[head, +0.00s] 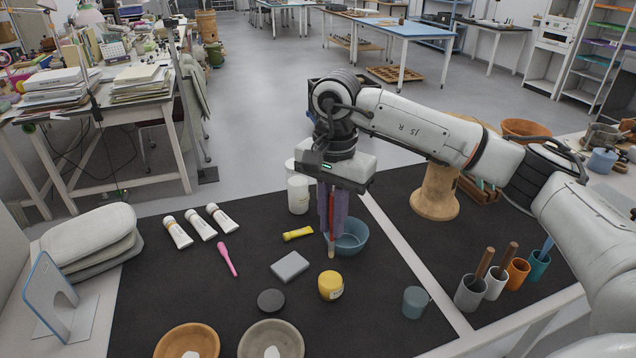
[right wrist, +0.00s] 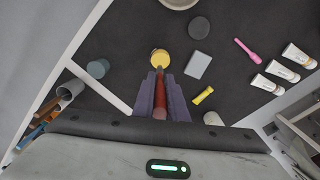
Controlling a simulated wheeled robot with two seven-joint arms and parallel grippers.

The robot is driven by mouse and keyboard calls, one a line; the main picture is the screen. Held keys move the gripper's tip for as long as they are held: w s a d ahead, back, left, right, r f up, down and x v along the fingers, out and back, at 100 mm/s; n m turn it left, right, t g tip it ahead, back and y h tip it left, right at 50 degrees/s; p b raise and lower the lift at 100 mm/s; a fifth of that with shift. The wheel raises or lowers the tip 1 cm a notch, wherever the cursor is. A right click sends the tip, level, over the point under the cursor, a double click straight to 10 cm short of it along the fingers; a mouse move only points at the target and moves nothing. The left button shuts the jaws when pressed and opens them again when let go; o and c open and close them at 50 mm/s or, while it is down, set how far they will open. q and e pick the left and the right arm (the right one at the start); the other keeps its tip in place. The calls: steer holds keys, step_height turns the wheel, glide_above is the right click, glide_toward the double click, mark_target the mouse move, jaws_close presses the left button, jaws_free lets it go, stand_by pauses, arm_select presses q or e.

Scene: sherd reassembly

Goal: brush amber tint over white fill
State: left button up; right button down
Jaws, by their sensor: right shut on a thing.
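My right gripper (head: 333,228) points down with its purple-grey fingers shut on a red-handled brush (head: 332,215). The brush hangs upright, its pale tip in front of the blue bowl (head: 354,236) in the head view; I cannot tell its height above the mat. In the right wrist view the brush (right wrist: 161,103) shows between the fingers, its tip overlapping the edge of a yellow jar (right wrist: 160,56). That jar (head: 331,287) stands nearer than the brush in the head view. A terracotta bowl (head: 176,340) and a grey bowl (head: 250,340) show white patches at the front edge, partly cut off.
On the dark mat (head: 190,285) lie a grey block (head: 290,266), a dark disc (head: 271,300), a yellow tube (head: 298,233), a pink tool (head: 228,259) and white tubes (head: 201,224). A blue-grey cup (head: 415,301) stands right of the jar. Tool cups (head: 470,293) stand farther right.

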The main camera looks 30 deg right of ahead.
mark_target(331, 255)
steer(key=shift+w+d+r+m, duration=0.15)
steer(key=shift+w+d+m, duration=0.1)
steer(key=shift+w+m, duration=0.1)
steer(key=shift+s+f+b, duration=0.15)
steer(key=shift+f+b, duration=0.4)
steer(key=shift+f, duration=0.05)
steer(key=shift+f+b, duration=1.4)
steer(key=shift+f, duration=0.6)
step_height(331, 255, down, 2)
steer(key=shift+b, duration=0.75)
steer(key=shift+f+b, duration=0.45)
steer(key=shift+f, duration=0.25)
steer(key=shift+f+b, duration=0.65)
steer(key=shift+f, duration=0.45)
arm_select(q)
steer(key=f, duration=0.1)
steer(key=d+f, duration=0.1)
steer(key=f, duration=0.1)
steer(key=w+f, duration=0.1)
steer(key=f, duration=0.1)
steer(key=shift+d+f, duration=0.15)
steer(key=shift+d, duration=0.1)
arm_select(e)
steer(key=shift+r, duration=0.1)
